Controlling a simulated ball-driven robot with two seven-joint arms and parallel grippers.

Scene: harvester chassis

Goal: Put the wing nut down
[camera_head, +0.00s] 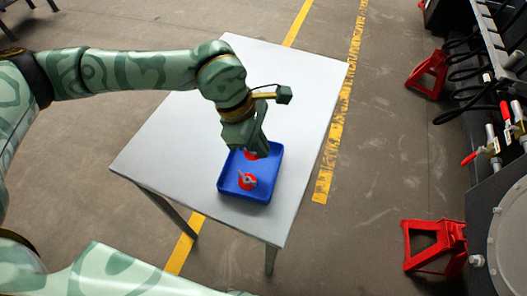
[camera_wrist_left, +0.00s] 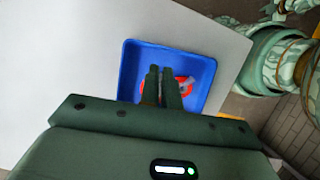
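My left gripper (camera_head: 257,152) reaches down over the blue tray (camera_head: 225,188). Its two fingers stand close together with a narrow gap, also in the left wrist view (camera_wrist_left: 161,78). A red wing nut (camera_head: 250,155) shows right at the fingertips, mostly hidden by them; the fingers look shut on it. I cannot tell whether it touches the tray floor. Another red piece with a grey metal wing (camera_head: 247,181) lies in the near part of the tray; in the left wrist view a red piece with grey metal (camera_wrist_left: 186,85) shows beside the fingers. My right gripper is not in view.
The tray stands near the front edge of a light grey table (camera_head: 300,90). The table top is bare around it. Red stands (camera_head: 434,246) and dark machinery with hoses (camera_head: 490,60) are on the right, apart from the table. Yellow lines mark the floor.

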